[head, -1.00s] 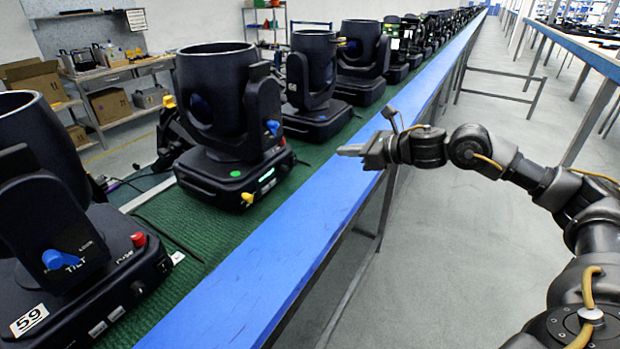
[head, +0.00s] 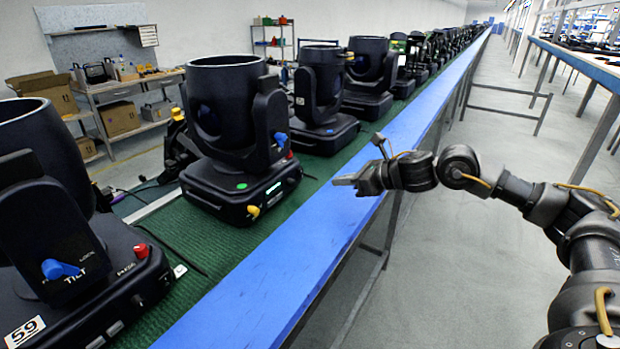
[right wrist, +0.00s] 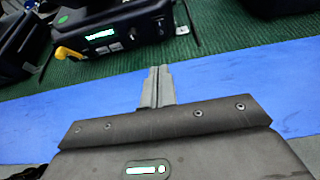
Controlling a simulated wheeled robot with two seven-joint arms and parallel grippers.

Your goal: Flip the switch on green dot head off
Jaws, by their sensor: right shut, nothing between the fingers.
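The green dot head is a black moving-head light (head: 228,120) on the green mat, with a green dot (head: 242,186) on its base. I cannot make out the switch for sure. My right gripper (head: 345,181) is shut and empty above the blue rail, right of the base and apart from it. My left gripper is not in view.
A light marked 59 (head: 70,270) stands in the near left. More black lights (head: 320,90) run in a row behind the green dot head. The blue rail (head: 270,270) edges the green mat (head: 170,240).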

